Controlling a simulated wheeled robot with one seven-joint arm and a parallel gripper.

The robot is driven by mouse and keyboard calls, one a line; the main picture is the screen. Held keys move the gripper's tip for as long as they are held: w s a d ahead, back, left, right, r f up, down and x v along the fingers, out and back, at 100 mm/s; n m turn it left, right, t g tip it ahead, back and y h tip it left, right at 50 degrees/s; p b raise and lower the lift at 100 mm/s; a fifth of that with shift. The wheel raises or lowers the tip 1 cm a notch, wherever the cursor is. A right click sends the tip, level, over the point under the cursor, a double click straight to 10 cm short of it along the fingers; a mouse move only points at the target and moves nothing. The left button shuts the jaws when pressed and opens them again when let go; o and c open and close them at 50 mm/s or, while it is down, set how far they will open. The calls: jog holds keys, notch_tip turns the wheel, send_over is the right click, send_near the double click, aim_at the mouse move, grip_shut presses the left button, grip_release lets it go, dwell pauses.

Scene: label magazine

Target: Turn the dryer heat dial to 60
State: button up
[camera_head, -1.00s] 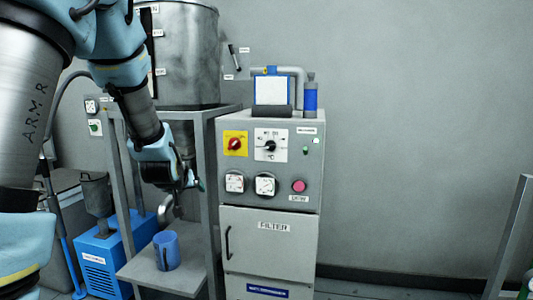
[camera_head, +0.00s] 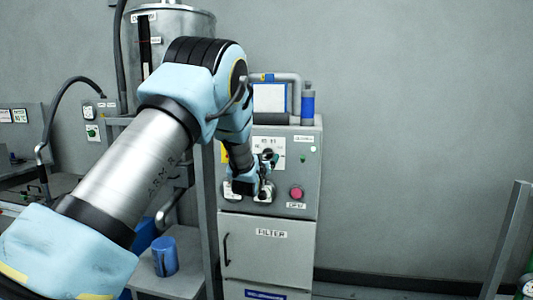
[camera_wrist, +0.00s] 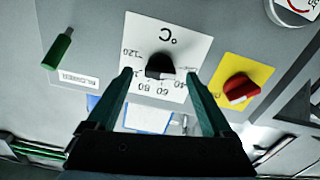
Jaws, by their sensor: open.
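The dryer heat dial is a black knob (camera_wrist: 160,66) on a white plate (camera_wrist: 158,40) marked °C, with numbers including 60, 80 and 120. The wrist view shows it upside down. I cannot clearly tell which number the knob points at. My gripper (camera_wrist: 158,76) is open, its two green fingers on either side of the knob in the picture. I see no clear contact, and the depth gap is hard to judge. In the head view my gripper (camera_head: 266,186) is in front of the dryer cabinet (camera_head: 305,168), and my arm hides part of the dial plate (camera_head: 268,143).
A red knob on a yellow plate (camera_wrist: 238,90) sits close beside the dial. A green-handled switch (camera_wrist: 60,48) is on the other side. A pink button (camera_head: 297,193) is low on the panel. A blue cup (camera_head: 165,256) stands on a shelf at left.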

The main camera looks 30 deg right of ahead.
aim_at(267, 154)
jog(key=shift+p+x, duration=0.35)
jog(key=shift+x, duration=1)
jog(key=shift+c, duration=0.2)
grip_shut()
